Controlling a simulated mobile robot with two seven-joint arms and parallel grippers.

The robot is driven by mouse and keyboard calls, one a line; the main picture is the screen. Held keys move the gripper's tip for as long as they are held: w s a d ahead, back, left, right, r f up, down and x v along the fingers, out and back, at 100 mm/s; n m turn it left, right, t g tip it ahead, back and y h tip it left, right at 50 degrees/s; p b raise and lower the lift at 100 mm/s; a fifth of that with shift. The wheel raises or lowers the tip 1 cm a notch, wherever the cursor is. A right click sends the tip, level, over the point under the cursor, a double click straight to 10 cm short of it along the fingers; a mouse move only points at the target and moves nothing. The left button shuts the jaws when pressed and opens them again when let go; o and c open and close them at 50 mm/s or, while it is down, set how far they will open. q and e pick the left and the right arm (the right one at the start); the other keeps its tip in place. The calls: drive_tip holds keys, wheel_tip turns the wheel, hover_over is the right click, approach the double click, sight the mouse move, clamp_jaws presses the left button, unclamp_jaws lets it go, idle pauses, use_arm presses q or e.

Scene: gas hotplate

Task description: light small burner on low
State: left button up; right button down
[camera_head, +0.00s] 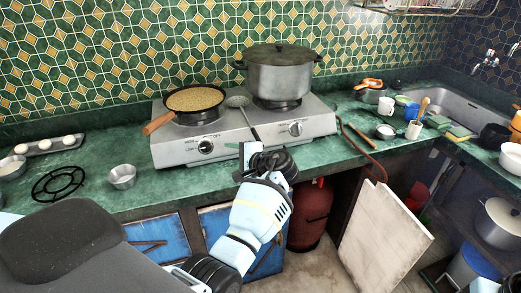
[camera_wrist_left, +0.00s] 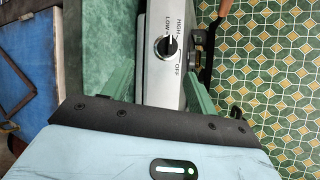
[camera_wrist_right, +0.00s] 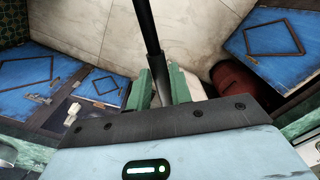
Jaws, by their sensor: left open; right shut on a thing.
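The steel gas hotplate (camera_head: 175,153) stands on the green counter. Its left knob (camera_head: 205,147) is below the pan; its right knob (camera_head: 295,129) is below the pot. My left gripper (camera_head: 248,152) is at the hotplate's front, between the knobs. In the left wrist view my left gripper (camera_wrist_left: 152,72) is open and empty, with a black knob (camera_wrist_left: 167,46) beyond its fingers among LOW, HIGH and OFF marks. The knob's exact setting is hard to tell. In the right wrist view my right gripper (camera_wrist_right: 160,78) is shut on a dark rod (camera_wrist_right: 147,25). It cannot be made out in the head view.
A wooden-handled pan (camera_head: 195,98) sits on the left burner and a lidded pot (camera_head: 280,77) on the right one. A ladle (camera_head: 238,101) lies between them. A small metal bowl (camera_head: 122,177) and a black ring grate (camera_head: 58,183) are at left. A red gas cylinder (camera_head: 311,215) stands below.

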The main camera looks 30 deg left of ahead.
use_arm(q)
drive_tip(key=s+d+f+n+h, duration=0.25)
drive_tip(key=s+f+h, duration=0.35)
drive_tip(key=s+f, duration=1.2)
drive_tip(key=s+d+f+h, duration=0.1)
drive_tip(key=s+d+h, duration=0.2)
drive_tip(key=s+d, duration=0.5)
drive_tip(key=s+d+f+h, duration=0.1)
drive_tip(key=s+d+h, duration=0.2)
drive_tip(key=s, duration=0.8)
drive_tip(key=s+d+f+n+t+h, duration=0.1)
drive_tip(key=d+f+t+h, duration=0.2)
drive_tip(key=d, duration=0.3)
drive_tip(key=shift+s+f+t, duration=0.2)
drive_tip(key=shift+f+t, duration=0.4)
drive_tip(key=shift+f, duration=0.25)
drive_tip(key=shift+w+d+f+n+t+h, duration=0.15)
drive_tip(key=shift+d+f+t+h, duration=0.15)
drive_tip(key=shift+t, duration=0.25)
drive_tip(key=shift+w+d+f+n+t+h, duration=0.1)
drive_tip(key=shift+d+f+t+h, duration=0.1)
drive_tip(key=shift+f+t, duration=0.25)
